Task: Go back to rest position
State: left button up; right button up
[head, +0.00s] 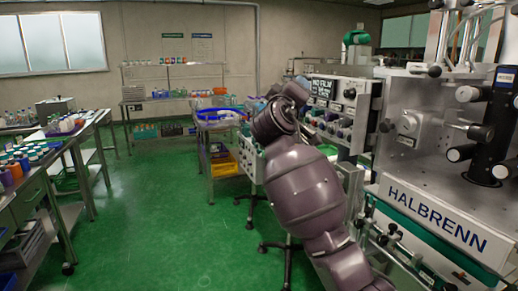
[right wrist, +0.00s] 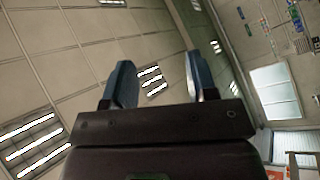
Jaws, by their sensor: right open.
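My right gripper (right wrist: 159,70) shows in the right wrist view with its two blue fingers spread apart and nothing between them. It points up toward the ceiling, with light panels behind it. In the head view my right arm rises from the bottom right to the middle, folded upward in front of the machine; the fingers cannot be made out there. My left gripper is not in view.
The HALBRENN machine (head: 437,217) stands close on the right, with a control panel (head: 328,88) partly behind my arm. A blue-rimmed tray (head: 218,115) sits on a cart beyond. Benches with bottles line the left. Green floor (head: 165,225) is clear at centre-left.

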jog(key=s+d+f+y, duration=0.3)
jog(key=s+f, duration=0.1)
jog(key=f, duration=0.7)
jog(key=s+d+f+m+g+y, duration=0.1)
jog(key=s+d+f+y, duration=0.2)
jog(key=f, duration=0.8)
jog(key=s+d+f+y, duration=0.2)
jog(key=s+f+y, duration=0.2)
jog(key=f, duration=0.7)
jog(key=s+d+f+m+g+h, duration=0.1)
jog(key=s+d+f, duration=0.4)
jog(key=s+f, duration=0.8)
jog(key=s+d+f+m+g+h, duration=0.1)
jog(key=s+d+f+g, duration=0.4)
jog(key=s+f, duration=0.9)
jog(key=s+m, duration=0.1)
jog(key=s, duration=0.4)
jog(key=shift+d+f+m+g, duration=0.2)
jog(key=shift+f+m+g, duration=0.05)
jog(key=shift+m+g, duration=0.15)
